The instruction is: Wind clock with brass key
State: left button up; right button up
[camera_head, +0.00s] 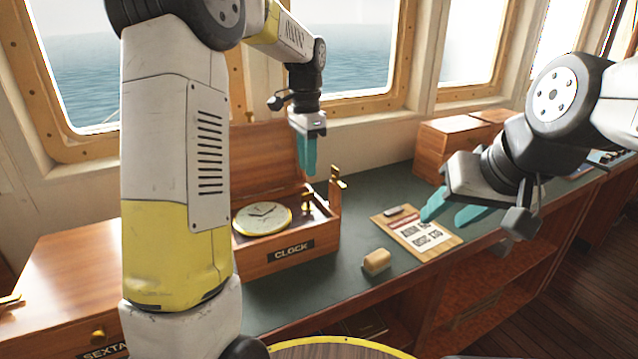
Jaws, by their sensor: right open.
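The wooden clock box (262,262), labelled CLOCK, stands open on the green counter with its lid raised behind. The round cream clock dial (262,217) lies face up in it, partly hidden by my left arm. A small brass piece (307,201) is in the box right of the dial, and another brass piece (338,178) stands at the box's right side; I cannot tell which is the key. My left gripper (308,172) points down above the box's right part, its fingers seen edge-on. My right gripper (448,212) is open and empty by the clipboard.
A clipboard (403,246) with a printed sheet and a tan block (376,262) lie on the green counter (330,300). A sextant box (60,290) stands at left, and a wooden box (445,145) at the back right. Windows line the back wall.

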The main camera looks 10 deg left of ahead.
aim_at(308, 193)
pick_arm(q)
notch_tip(308, 193, down, 8)
jog(key=shift+r, duration=0.15)
dwell(0.3)
grip_shut()
